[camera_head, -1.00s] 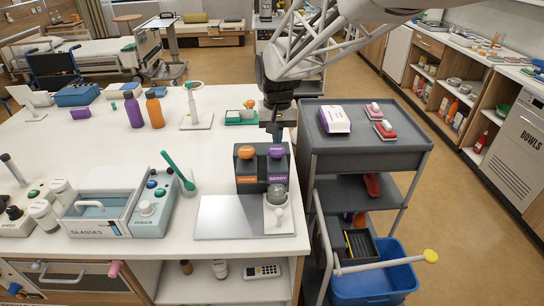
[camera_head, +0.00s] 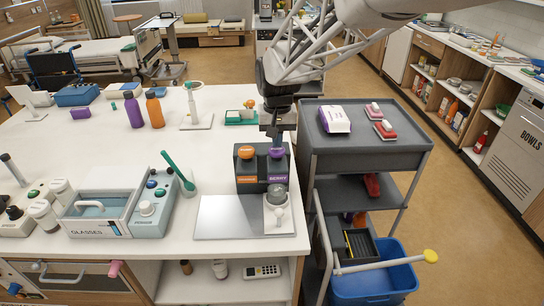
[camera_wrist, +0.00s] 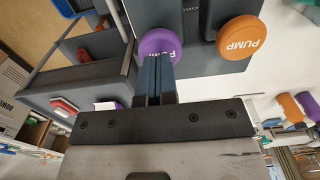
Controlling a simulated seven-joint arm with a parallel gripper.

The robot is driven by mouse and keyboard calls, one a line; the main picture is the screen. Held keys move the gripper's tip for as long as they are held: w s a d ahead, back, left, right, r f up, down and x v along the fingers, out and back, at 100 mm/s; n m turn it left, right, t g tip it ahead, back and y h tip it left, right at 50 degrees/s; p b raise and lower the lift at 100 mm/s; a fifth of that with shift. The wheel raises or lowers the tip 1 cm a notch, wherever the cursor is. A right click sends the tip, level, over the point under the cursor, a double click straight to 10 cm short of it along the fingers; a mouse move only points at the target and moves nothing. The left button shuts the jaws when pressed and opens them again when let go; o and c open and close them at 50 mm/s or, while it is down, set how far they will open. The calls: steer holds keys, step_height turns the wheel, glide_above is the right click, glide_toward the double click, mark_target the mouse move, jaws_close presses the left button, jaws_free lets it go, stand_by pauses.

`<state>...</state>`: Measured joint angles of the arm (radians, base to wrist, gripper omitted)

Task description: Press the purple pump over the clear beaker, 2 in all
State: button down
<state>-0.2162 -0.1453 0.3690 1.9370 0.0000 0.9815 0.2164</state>
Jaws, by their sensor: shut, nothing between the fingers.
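The purple pump (camera_head: 277,153) is the right one of two round knobs on a dark dispenser box, above a purple label. It also shows in the wrist view (camera_wrist: 154,43), partly covered by my fingers. My gripper (camera_head: 277,138) is shut and empty, pointing down at the purple pump; the fingertips (camera_wrist: 157,60) overlap its cap and appear to be on or just above it. The clear beaker (camera_head: 277,191) stands in front of the dispenser, below the purple pump. Its contents are too small to make out.
The orange pump (camera_head: 246,152) sits close on the left, also in the wrist view (camera_wrist: 240,37). A flat metal plate (camera_head: 220,217) lies at front left, and a white stand (camera_head: 279,220) at the beaker. A grey trolley (camera_head: 368,150) stands to the right, beyond the table edge.

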steer(key=shift+f, duration=1.45)
steer(key=shift+r, duration=1.95)
steer(key=shift+r, duration=0.15)
step_height(320, 180, up, 6)
steer(key=shift+f, duration=0.1)
stand_by(0.4)
